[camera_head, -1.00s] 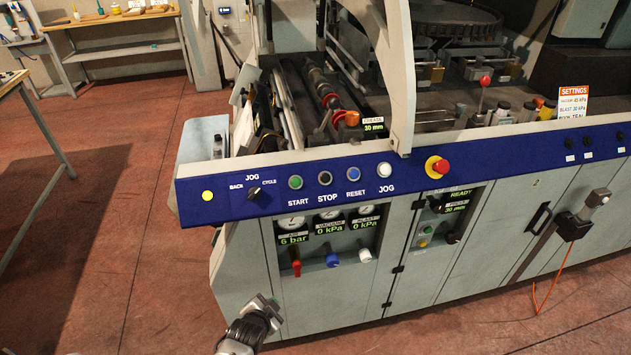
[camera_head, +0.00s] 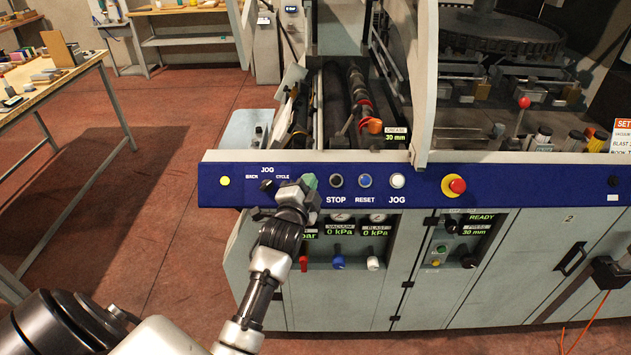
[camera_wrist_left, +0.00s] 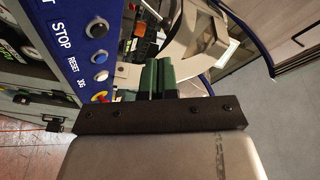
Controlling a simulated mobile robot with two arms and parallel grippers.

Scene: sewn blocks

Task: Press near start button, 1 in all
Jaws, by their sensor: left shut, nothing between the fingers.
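My left gripper (camera_head: 308,182) comes up from below in the head view, with its fingers at the blue control panel (camera_head: 430,178), just left of the black stop button (camera_head: 337,181). Its two green fingers (camera_wrist_left: 157,76) are shut together and empty in the left wrist view. The start button and its label are hidden behind the gripper in the head view and do not show in the wrist view. I cannot tell whether the fingertips touch the button. My right gripper is not in view.
To the right are the blue reset button (camera_head: 365,181), white jog button (camera_head: 398,181) and red emergency stop (camera_head: 454,187). A jog knob (camera_head: 266,186) and yellow lamp (camera_head: 225,181) lie left. Gauges and coloured valves sit below. The floor at left is clear up to the wooden table (camera_head: 60,80).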

